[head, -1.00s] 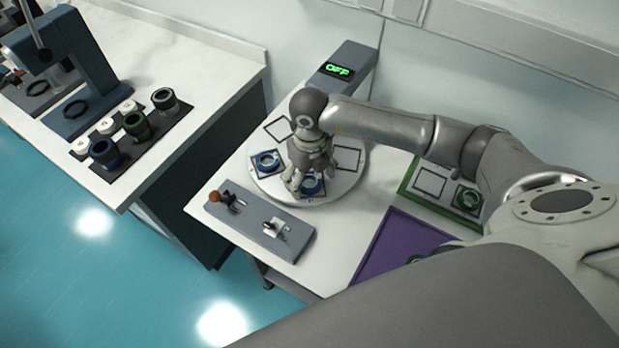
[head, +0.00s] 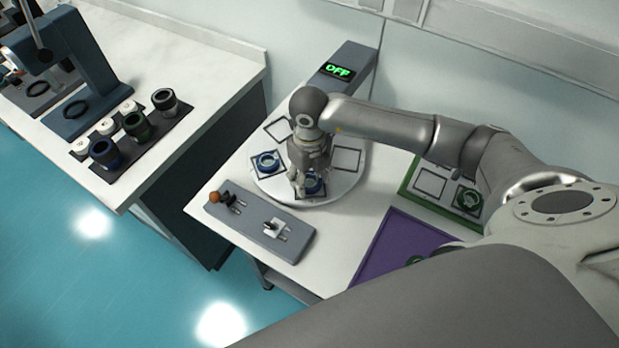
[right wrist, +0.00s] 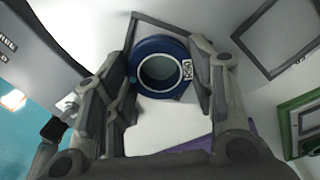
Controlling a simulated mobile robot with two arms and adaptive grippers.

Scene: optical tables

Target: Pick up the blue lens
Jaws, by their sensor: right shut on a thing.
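A blue ring-shaped lens (right wrist: 160,70) sits between the fingers of my right gripper (right wrist: 165,95) in the right wrist view. In the head view this blue lens (head: 314,184) lies at the front of the round white turntable (head: 275,190), partly hidden by the fingers. My right gripper (head: 309,185) points down over it and is shut on it. I cannot tell whether the lens is clear of the turntable. A second blue lens (head: 267,162) lies in a square frame on the left of the turntable. My left gripper is not in view.
A grey control box with levers (head: 262,222) stands in front of the turntable. A grey unit with a green "OFF" display (head: 338,71) is behind it. A green tray (head: 410,188) and a purple mat (head: 385,250) lie to the right. A microscope bench (head: 225,62) is at left.

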